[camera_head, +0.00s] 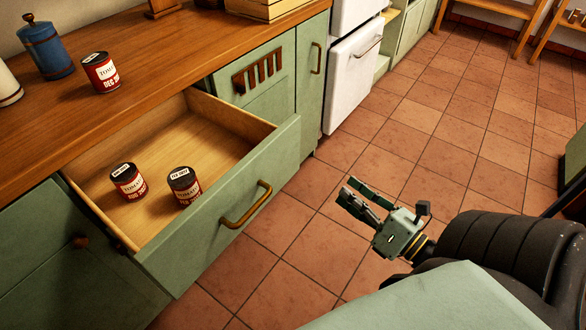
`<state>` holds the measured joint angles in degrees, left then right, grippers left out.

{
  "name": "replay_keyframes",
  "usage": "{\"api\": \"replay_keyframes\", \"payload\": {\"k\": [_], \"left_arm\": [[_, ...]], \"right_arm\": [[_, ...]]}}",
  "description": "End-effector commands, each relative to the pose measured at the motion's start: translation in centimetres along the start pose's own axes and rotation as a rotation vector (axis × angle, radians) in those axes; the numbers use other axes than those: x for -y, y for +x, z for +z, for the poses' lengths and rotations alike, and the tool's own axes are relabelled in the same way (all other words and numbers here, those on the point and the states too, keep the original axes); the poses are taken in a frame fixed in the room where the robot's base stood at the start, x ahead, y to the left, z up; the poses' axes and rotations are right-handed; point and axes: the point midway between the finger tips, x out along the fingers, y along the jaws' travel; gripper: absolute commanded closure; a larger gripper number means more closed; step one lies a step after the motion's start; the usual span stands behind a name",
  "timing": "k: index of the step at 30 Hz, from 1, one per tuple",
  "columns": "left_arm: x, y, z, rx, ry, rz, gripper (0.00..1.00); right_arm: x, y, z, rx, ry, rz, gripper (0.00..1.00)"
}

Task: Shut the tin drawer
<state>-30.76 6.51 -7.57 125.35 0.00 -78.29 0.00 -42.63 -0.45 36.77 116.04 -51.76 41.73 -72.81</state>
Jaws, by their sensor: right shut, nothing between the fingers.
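The tin drawer (222,222) is pulled far out from the green cabinet, with a brass handle (246,205) on its front. Two red and dark tins, a left one (129,183) and a right one (184,188), stand upright inside near the front left of the drawer. A third tin (101,73) stands on the wooden counter above. My right gripper (355,196) is shut and empty over the floor, to the right of the drawer front and apart from the handle. My left gripper is not in view.
A blue canister (46,48) stands on the wooden counter (165,55). A white appliance (350,80) stands beyond the green cabinets. The tiled floor (420,130) is clear in front of the drawer. Wooden tables (500,12) stand at the far top right.

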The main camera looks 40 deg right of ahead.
Motion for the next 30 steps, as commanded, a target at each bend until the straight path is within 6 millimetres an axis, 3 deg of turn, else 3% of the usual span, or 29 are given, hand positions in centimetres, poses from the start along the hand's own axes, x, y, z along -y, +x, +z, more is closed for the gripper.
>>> {"api": "replay_keyframes", "payload": {"k": [3,6,11,17,30], "left_arm": [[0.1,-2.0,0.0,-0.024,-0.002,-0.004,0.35],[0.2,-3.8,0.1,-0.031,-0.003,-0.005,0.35],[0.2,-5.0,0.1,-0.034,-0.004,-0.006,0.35],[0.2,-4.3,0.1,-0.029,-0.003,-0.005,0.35],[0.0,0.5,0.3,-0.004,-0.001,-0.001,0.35]], "right_arm": [[-2.9,-1.2,0.5,-0.045,-0.326,0.097,1.00],[-4.7,-1.8,0.7,-0.077,-0.500,0.148,1.00],[-6.0,-1.7,0.9,-0.095,-0.598,0.179,1.00],[-6.6,1.1,0.8,-0.092,-0.598,0.183,1.00],[-7.8,9.8,-0.4,-0.091,-0.594,0.180,1.00]]}}
